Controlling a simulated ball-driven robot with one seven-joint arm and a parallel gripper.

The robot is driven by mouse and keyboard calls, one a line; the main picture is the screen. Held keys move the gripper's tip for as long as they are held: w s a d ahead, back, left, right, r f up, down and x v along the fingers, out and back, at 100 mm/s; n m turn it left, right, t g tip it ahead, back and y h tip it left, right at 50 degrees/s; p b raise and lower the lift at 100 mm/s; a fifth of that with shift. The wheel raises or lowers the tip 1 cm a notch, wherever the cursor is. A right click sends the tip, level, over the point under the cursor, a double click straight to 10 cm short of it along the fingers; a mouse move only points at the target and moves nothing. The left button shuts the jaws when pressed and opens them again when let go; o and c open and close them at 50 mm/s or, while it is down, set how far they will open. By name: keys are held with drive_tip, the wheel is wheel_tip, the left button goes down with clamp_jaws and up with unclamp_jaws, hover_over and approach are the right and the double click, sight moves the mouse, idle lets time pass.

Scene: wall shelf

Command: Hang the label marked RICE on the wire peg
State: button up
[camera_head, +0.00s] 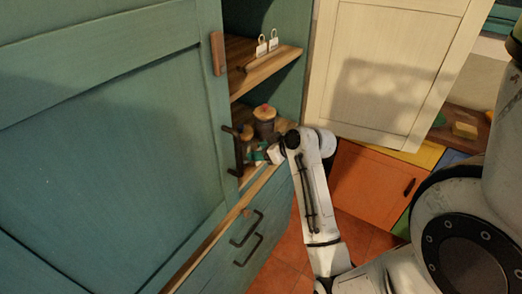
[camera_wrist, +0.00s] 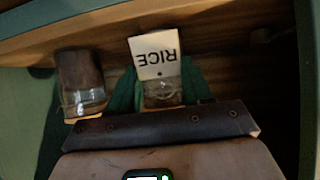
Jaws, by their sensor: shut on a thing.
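The RICE label (camera_wrist: 154,57) is a small white tag with black letters. It appears upside down in the wrist view, between the green fingers of my gripper (camera_wrist: 160,84). My gripper is shut on it. In the head view my gripper (camera_head: 259,156) is low in the open cabinet, beside the jars on the lower shelf, and the RICE label cannot be told apart there. I cannot make out a free wire peg for certain in either view.
Two white tags (camera_head: 261,46) (camera_head: 273,41) with loops are at the upper shelf edge (camera_head: 265,72). A lidded jar (camera_head: 265,123) stands on the lower shelf, and a glass jar (camera_wrist: 82,85) shows left of my fingers. The teal door (camera_head: 110,130) and cream door (camera_head: 385,75) flank the opening.

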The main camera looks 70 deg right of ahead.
idle(0.4)
drive_tip(key=o, duration=1.1)
drive_tip(key=shift+s+r, duration=0.1)
drive_tip(key=b+v, duration=0.1)
drive_tip(key=v, duration=0.9)
drive_tip(key=shift+s+a+r, duration=0.1)
drive_tip(key=shift+s, duration=0.15)
